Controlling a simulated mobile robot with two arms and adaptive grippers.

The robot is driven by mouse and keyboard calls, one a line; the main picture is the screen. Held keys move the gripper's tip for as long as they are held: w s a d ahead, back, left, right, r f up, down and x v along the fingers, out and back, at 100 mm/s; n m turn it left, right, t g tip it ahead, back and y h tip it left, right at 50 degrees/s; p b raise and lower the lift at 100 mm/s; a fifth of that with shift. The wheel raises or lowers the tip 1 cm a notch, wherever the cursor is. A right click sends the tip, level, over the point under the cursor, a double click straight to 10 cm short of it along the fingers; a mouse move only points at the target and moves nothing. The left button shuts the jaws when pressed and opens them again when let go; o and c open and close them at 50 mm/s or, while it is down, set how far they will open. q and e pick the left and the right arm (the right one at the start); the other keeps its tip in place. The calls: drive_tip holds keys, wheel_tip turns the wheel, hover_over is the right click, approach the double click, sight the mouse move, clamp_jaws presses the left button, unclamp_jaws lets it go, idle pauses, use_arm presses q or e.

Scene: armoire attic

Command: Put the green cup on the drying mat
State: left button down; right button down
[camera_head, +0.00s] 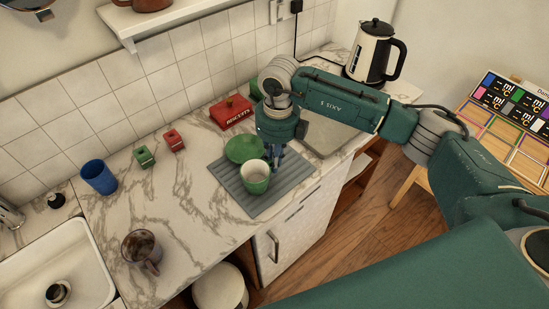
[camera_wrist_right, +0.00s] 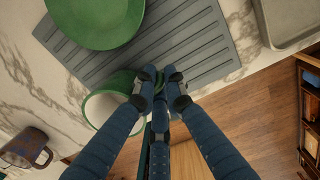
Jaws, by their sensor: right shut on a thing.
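In the right wrist view the gripper's blue fingers (camera_wrist_right: 161,88) close on the edge of the cup (camera_wrist_right: 100,108), with the mat (camera_wrist_right: 185,50) behind. The fingers hide part of the cup. My left gripper is out of view.
A green dish (camera_head: 244,148) lies on the mat behind the cup. A red biscuits box (camera_head: 231,112), two small boxes (camera_head: 145,157), a blue cup (camera_head: 98,177) and a brown mug (camera_head: 142,251) stand on the marble counter. The sink (camera_head: 75,255) is at left.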

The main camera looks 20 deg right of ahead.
drive_tip(key=shift+f, duration=0.2)
drive_tip(key=c, duration=1.8)
unclamp_jaws()
drive_tip(key=shift+r, duration=0.2)
drive_tip(key=shift+w+r, duration=0.1)
drive_tip(key=shift+r, duration=0.2)
drive_tip(key=r+b, duration=0.1)
drive_tip(key=r, duration=0.2)
drive_tip(key=r+b, duration=0.1)
drive_tip(key=r, duration=0.3)
drive_tip(key=r+b, duration=0.1)
drive_tip(key=r, duration=0.3)
drive_tip(key=shift+d+r, duration=0.15)
drive_tip(key=shift+d, duration=0.1)
